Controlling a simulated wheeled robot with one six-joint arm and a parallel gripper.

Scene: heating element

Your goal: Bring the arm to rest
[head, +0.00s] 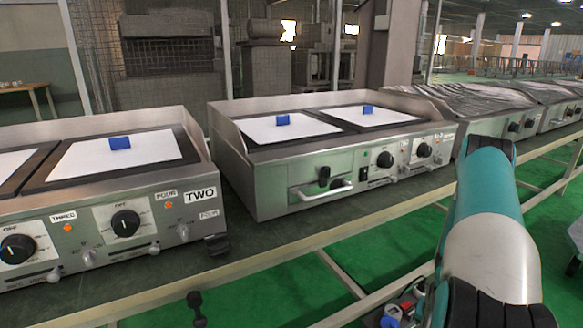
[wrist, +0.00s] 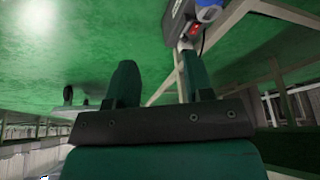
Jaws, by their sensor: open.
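My teal and grey arm (head: 485,210) rises from the lower right of the head view, in front of the bench. My gripper does not show clearly in the head view. The fingers are clear of the griddles, none of which can be made out in the wrist view.
A griddle labelled TWO (head: 110,205) and another griddle (head: 330,155) stand on the long bench (head: 290,245). Blue blocks (head: 120,143) lie on their white plates. Covered units (head: 480,110) stand farther right. Green floor (head: 260,290) lies below the bench.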

